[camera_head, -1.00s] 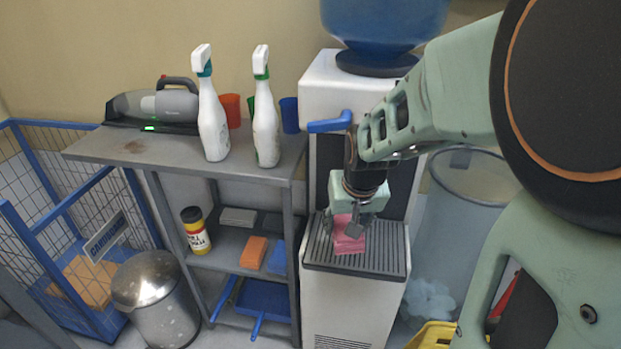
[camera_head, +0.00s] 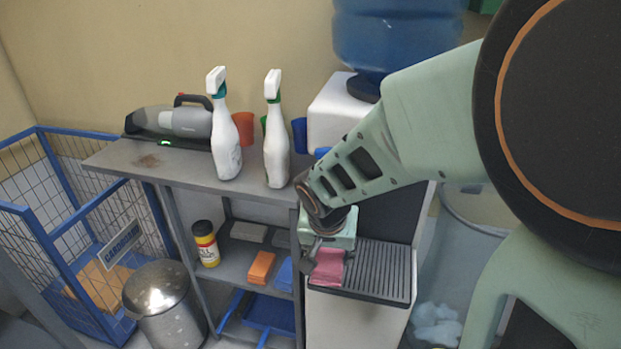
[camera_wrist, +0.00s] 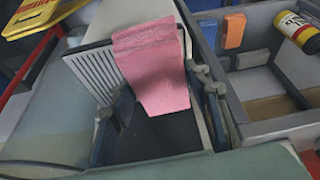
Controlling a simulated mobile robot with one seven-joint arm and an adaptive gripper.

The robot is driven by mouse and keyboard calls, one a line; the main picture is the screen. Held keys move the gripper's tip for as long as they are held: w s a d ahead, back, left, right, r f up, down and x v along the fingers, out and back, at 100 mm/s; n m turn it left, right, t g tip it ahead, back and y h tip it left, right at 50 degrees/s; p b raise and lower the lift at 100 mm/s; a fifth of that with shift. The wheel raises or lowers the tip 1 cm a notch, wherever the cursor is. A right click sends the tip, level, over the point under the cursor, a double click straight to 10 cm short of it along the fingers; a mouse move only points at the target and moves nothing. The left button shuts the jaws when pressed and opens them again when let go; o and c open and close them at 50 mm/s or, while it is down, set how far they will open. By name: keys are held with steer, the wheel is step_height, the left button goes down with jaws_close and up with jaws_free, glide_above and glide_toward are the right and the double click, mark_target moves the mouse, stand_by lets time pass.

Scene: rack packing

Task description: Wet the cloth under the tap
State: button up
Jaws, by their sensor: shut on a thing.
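A pink folded cloth (camera_head: 328,266) hangs in my gripper (camera_head: 322,252), which is shut on it. In the head view the cloth shows over the left part of the dispenser's ribbed drip tray (camera_head: 380,272). In the wrist view the cloth (camera_wrist: 155,70) hangs between the fingers, with the ribbed tray (camera_wrist: 95,75) behind it to the left. The water dispenser (camera_head: 335,110) has a blue bottle on top. A bit of its blue tap lever (camera_head: 322,152) shows; the rest is hidden behind my arm. No water stream is visible.
A grey shelf unit (camera_head: 120,160) stands left of the dispenser. On it are two spray bottles (camera_head: 225,135), a handheld vacuum (camera_head: 170,122) and cups. Lower shelves hold a yellow bottle (camera_head: 206,243) and an orange sponge (camera_head: 262,267). A metal bin (camera_head: 160,300) and blue wire cage (camera_head: 60,215) stand left.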

steer(key=w+d+f+p, duration=0.2)
steer(key=w+d+p, duration=0.3)
steer(key=d, duration=0.5)
steer(key=shift+w+f, duration=0.3)
steer(key=shift+w, duration=0.95)
steer(key=shift+s+a+b, duration=0.75)
steer(key=shift+a+b, duration=0.1)
steer(key=shift+a, duration=0.2)
steer(key=shift+s+a+b, duration=0.8)
steer(key=shift+a+b, duration=0.1)
steer(key=shift+a, duration=0.1)
steer(key=shift+s+a+b, duration=0.75)
steer(key=shift+a+b, duration=0.1)
steer(key=shift+a, duration=0.2)
steer(key=shift+s, duration=0.1)
steer(key=shift+a, duration=0.1)
